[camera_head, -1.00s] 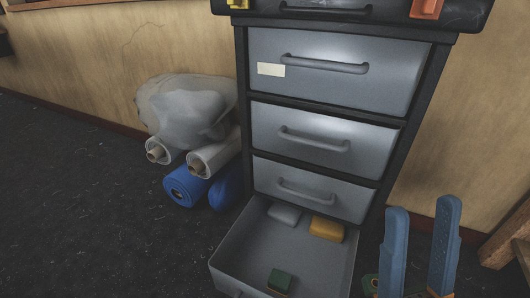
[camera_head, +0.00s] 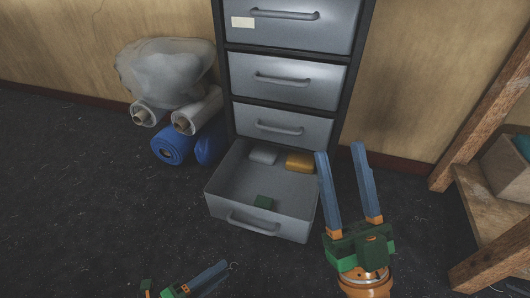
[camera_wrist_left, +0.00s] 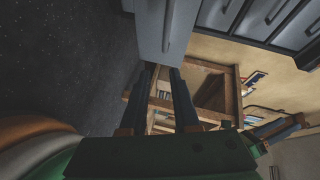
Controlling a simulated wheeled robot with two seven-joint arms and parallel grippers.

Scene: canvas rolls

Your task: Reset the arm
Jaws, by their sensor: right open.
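My right gripper (camera_head: 339,150) points up the picture in the head view, in front of the right side of the open bottom drawer (camera_head: 262,222). Its two blue fingers are apart with nothing between them. My left gripper shows only in part at the lower left edge of the head view, with one blue finger (camera_head: 208,279) visible. In the left wrist view, the left gripper (camera_wrist_left: 157,68) has its two dark fingers apart, and the background shows between them.
White and blue rolls (camera_head: 172,143) and a grey bag (camera_head: 166,72) lie left of the cabinet (camera_head: 290,93). A wooden shelf (camera_head: 490,200) stands right. Floor at left is clear.

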